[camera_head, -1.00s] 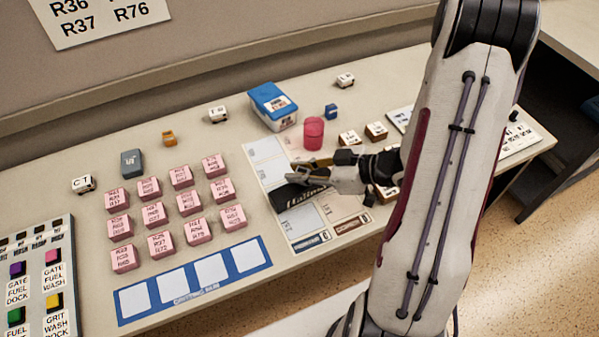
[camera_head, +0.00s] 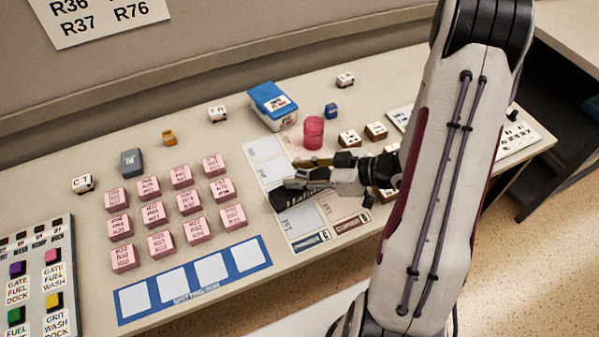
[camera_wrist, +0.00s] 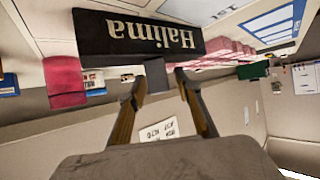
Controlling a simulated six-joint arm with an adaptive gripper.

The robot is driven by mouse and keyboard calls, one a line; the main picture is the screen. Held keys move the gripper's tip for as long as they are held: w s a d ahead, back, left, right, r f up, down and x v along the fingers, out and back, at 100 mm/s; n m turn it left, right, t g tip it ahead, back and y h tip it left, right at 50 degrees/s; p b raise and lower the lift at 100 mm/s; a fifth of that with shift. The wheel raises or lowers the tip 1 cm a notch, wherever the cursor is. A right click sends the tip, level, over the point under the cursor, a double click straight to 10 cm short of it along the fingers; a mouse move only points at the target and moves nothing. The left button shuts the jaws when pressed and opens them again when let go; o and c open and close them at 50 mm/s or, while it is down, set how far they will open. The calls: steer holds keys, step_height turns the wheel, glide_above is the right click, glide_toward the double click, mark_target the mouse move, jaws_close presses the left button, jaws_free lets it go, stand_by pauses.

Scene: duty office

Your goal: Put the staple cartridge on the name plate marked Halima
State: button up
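The black name plate marked Halima (camera_head: 284,201) lies on the desk mat in the head view, partly hidden by my gripper (camera_head: 296,179). In the wrist view the plate (camera_wrist: 95,33) stretches across the top, its white lettering upside down. My gripper's two fingers (camera_wrist: 160,80) stand apart there, beside the plate. A small dark grey block (camera_wrist: 156,74), which looks like the staple cartridge, shows between the fingertips at the plate's edge. It is close to the left finger, with a gap to the right one. I cannot tell whether it rests on the plate.
A pink cylinder (camera_head: 313,133) and a blue-lidded box (camera_head: 272,105) stand behind my gripper. Several pink blocks (camera_head: 183,203) stand in rows to the left. Wooden blocks (camera_head: 349,138) are close on the right. A blue-bordered strip (camera_head: 195,281) lies in front.

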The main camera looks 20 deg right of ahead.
steer(key=shift+r, duration=0.15)
steer(key=shift+v, duration=0.8)
steer(key=v, duration=1)
steer(key=shift+s+r, duration=0.1)
steer(key=shift+r, duration=0.05)
steer(key=shift+d, duration=0.1)
